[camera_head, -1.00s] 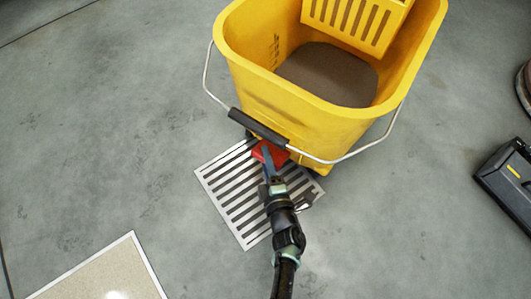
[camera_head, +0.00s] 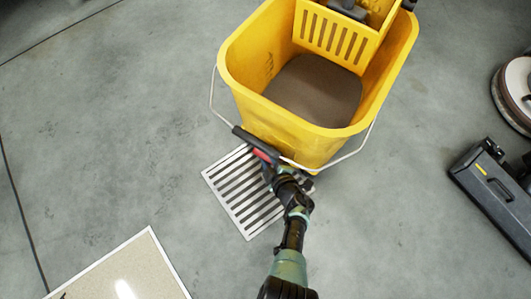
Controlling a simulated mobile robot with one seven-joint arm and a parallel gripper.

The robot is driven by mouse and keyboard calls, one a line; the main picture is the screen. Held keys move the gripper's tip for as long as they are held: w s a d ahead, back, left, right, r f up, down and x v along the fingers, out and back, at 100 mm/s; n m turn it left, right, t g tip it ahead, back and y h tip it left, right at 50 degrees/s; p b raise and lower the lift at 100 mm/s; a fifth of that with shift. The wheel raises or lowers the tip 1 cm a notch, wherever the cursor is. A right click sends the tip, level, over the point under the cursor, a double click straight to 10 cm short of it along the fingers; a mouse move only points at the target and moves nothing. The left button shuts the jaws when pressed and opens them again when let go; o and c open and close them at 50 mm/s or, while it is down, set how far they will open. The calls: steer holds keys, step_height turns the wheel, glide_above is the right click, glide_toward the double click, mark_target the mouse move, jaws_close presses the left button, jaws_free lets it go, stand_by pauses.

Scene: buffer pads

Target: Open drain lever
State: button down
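The yellow mop bucket (camera_head: 300,120) stands on the floor with dark brown water (camera_head: 315,90) in it. A red part (camera_head: 262,155), which looks like the drain lever, shows as a narrow strip at the bucket's lower front, just below the black handle grip (camera_head: 255,143). My gripper (camera_head: 267,170) is at the red part, reaching in from below. It seems to touch it, but the contact is hidden. My gripper's fingers are too small and covered to tell open from shut.
A metal floor grate (camera_head: 228,193) lies below the bucket's front, under my arm. The bucket's wire handle (camera_head: 345,155) hangs across the front. A black machine (camera_head: 490,185) and a round one (camera_head: 515,95) stand right. A framed beige panel (camera_head: 125,275) lies lower left.

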stand_by(0.5)
steer(key=c, duration=0.7)
jaws_free()
steer(key=shift+o, duration=0.3)
steer(key=shift+w+r, duration=0.1)
steer(key=shift+w, duration=0.05)
